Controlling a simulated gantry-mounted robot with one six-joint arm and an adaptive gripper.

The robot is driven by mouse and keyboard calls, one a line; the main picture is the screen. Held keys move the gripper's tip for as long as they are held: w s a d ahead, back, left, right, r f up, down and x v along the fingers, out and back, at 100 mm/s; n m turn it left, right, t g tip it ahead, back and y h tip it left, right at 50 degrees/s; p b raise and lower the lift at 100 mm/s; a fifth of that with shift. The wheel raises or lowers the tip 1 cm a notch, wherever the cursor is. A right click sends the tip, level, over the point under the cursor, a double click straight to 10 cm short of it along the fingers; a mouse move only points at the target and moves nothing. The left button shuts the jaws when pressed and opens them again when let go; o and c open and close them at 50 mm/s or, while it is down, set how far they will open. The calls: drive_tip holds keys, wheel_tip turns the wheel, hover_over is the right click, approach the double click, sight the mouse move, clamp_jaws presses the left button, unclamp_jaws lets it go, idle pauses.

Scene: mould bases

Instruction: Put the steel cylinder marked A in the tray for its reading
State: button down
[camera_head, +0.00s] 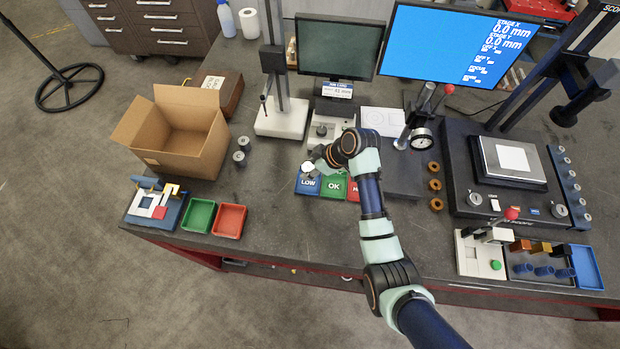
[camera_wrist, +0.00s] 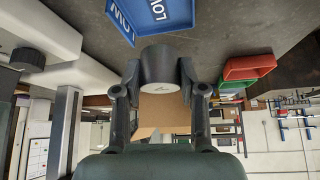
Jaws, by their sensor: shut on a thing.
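A grey steel cylinder sits between the two fingers of my gripper (camera_wrist: 160,85), which is shut on it. The cylinder (camera_wrist: 161,66) shows its round end in the wrist view; the faint mark there is too small to read. In the head view my gripper (camera_head: 318,160) is over the back of the blue LOW tray (camera_head: 307,188), and partly hidden by my own wrist. The LOW tray also shows at the top of the wrist view (camera_wrist: 120,22), just beyond the cylinder. The green OK tray (camera_head: 334,190) and a red tray (camera_head: 353,193), partly hidden by my arm, stand beside it.
Two grey cylinders (camera_head: 240,157) stand left of the trays, by an open cardboard box (camera_head: 180,137). A gauge stand (camera_head: 281,120) and monitor (camera_head: 338,48) are behind. Empty green (camera_head: 199,215) and red (camera_head: 230,220) trays lie at front left. Bare table lies in front of the LOW tray.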

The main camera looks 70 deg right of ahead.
drive_tip(key=shift+f, duration=3.2)
drive_tip(key=shift+f+b, duration=0.2)
drive_tip(key=shift+b, duration=0.2)
drive_tip(key=c, duration=0.9)
unclamp_jaws()
drive_tip(key=shift+c, duration=0.2)
drive_tip(key=shift+r, duration=0.1)
drive_tip(key=shift+r, duration=0.25)
drive_tip(key=p+v, duration=0.1)
drive_tip(key=v, duration=1)
drive_tip(key=shift+s+r, duration=0.2)
drive_tip(key=shift+r, duration=0.1)
